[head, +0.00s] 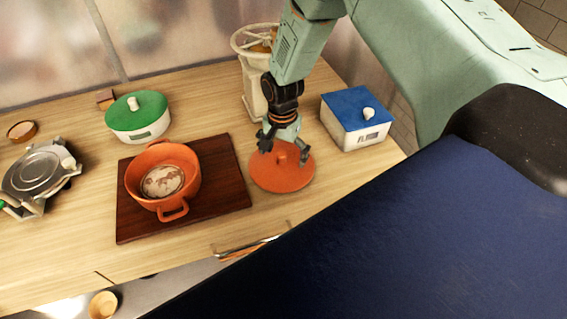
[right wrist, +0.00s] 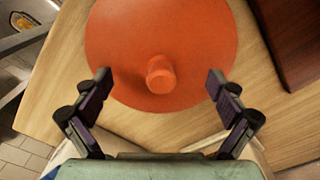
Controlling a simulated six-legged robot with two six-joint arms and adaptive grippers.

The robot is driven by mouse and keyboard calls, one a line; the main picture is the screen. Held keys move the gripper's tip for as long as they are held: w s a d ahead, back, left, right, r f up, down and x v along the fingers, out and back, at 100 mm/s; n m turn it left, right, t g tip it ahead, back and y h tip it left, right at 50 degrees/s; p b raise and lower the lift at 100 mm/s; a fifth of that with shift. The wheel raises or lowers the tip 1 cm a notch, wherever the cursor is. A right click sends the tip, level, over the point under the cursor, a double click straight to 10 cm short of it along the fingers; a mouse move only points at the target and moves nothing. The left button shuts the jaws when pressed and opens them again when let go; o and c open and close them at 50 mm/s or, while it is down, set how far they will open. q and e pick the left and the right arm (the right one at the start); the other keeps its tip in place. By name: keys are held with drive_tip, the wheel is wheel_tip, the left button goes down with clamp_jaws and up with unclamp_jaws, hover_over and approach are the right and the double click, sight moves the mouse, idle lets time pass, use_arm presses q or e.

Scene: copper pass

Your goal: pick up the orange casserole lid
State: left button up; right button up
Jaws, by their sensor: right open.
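The orange casserole lid (head: 283,172) lies flat on the wooden counter, to the right of the dark board. Its round knob stands up at the middle; the lid (right wrist: 200,40) and knob (right wrist: 160,75) also show in the right wrist view. My right gripper (head: 286,152) is open over the lid. In the right wrist view its two fingers (right wrist: 160,88) are spread wide, with the knob between them and a little ahead, touching neither. The orange casserole (head: 163,178) stands open on the board with something pale and patterned inside. My left gripper is not in view.
The dark wooden board (head: 226,172) lies left of the lid. A blue-lidded white box (head: 357,118) stands close at right, a cream machine with a wheel (head: 252,85) behind. A green-lidded pot (head: 138,117) and a metal waffle-iron-like device (head: 40,172) stand farther left.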

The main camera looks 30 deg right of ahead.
drive_tip(key=shift+s+a+r, duration=0.1)
drive_tip(key=shift+a+r, duration=0.05)
drive_tip(key=shift+a, duration=0.3)
drive_tip(key=shift+c, duration=2.1)
drive_tip(key=shift+d, duration=0.35)
drive_tip(key=c, duration=0.5)
drive_tip(key=shift+s+a, duration=0.1)
drive_tip(key=shift+a, duration=0.2)
drive_tip(key=c, duration=0.5)
drive_tip(key=shift+s, duration=0.1)
clamp_jaws()
